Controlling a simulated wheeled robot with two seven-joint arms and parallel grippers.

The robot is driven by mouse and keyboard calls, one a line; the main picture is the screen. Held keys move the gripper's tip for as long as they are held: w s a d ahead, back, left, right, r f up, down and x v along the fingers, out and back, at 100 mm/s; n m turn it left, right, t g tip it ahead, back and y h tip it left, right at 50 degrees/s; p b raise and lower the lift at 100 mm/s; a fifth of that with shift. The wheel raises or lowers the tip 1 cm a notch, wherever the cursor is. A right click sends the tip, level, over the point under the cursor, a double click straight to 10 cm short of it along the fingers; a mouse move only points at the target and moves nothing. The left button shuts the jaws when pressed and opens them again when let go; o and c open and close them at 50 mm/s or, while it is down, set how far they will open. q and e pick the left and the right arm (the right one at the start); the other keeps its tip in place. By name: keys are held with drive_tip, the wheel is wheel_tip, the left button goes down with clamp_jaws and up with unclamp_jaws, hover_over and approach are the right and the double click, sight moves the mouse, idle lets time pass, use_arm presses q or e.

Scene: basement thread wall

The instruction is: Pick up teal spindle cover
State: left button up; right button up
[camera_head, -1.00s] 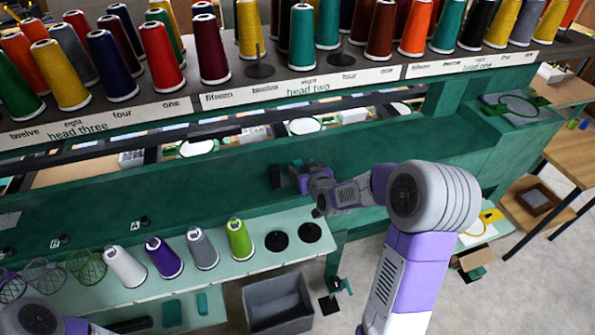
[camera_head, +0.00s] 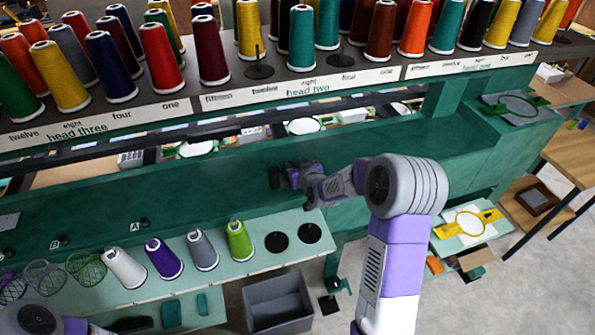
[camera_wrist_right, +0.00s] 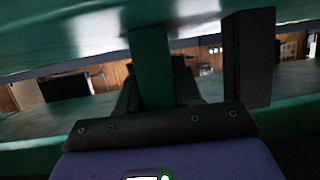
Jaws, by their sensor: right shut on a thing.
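My right gripper (camera_head: 280,177) is at the green machine body, below the head two rack. It is shut on a narrow teal piece (camera_wrist_right: 151,65), which fits the teal spindle cover and stands upright between the dark fingers in the wrist view. In the head view the held piece is hard to make out against the green body. Two small teal pieces, one (camera_head: 171,314) larger than the other (camera_head: 202,304), show below the shelf; I cannot tell what they are. My left arm is at the lower left corner; whether its jaws (camera_head: 132,324) are open is unclear.
A pale green shelf (camera_head: 205,277) holds white, purple, grey and green cones, with two black round bases at its right. A grey bin (camera_head: 278,303) stands below it. Thread cones crowd the upper rack (camera_head: 270,78). Open floor lies at the lower right.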

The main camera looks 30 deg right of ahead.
drive_tip(key=shift+r, duration=0.15)
wheel_tip(320, 180, up, 10)
drive_tip(key=p, duration=0.1)
idle(0.4)
idle(0.3)
